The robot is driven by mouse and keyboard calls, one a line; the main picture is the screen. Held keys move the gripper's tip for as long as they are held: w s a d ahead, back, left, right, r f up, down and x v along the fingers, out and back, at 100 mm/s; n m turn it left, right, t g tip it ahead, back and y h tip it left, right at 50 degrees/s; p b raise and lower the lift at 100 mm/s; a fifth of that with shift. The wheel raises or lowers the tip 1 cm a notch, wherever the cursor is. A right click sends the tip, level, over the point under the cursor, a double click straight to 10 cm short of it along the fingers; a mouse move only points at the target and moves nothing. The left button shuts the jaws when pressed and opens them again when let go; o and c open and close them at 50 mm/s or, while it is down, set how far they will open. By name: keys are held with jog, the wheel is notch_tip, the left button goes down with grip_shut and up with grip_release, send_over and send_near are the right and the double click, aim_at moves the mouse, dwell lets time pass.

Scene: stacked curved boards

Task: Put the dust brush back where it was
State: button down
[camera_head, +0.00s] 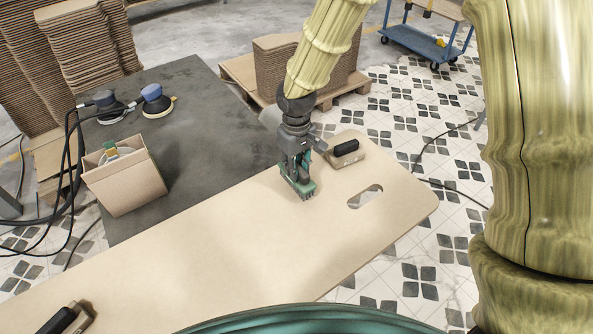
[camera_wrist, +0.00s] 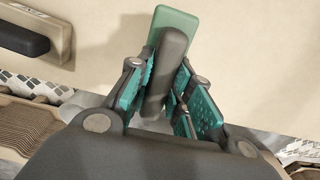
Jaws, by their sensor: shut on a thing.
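The dust brush (camera_wrist: 173,48) has a green base and a dark grey handle. In the wrist view its handle stands between the teal finger pads of my gripper (camera_wrist: 158,85), which is shut on it. In the head view my gripper (camera_head: 295,165) points down over the pale board (camera_head: 200,250), near its far edge. The brush's green base (camera_head: 303,190) shows at the gripper's tip, close to the board. I cannot tell whether it touches the board. The bristles are not clear.
A black-handled block (camera_head: 345,150) lies on the board right of my gripper; another (camera_head: 66,320) lies at lower left. The board has an oval slot (camera_head: 365,196). An open carton (camera_head: 125,185) and two sanders (camera_head: 157,100) are on the grey table (camera_head: 190,110). The board's middle is clear.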

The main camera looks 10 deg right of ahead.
jog(key=shift+f+p, duration=0.4)
jog(key=shift+f, duration=0.85)
jog(key=shift+f, duration=0.15)
jog(key=c, duration=1.3)
grip_release()
jog(key=shift+r+b, duration=1.6)
jog(key=shift+r, duration=4.6)
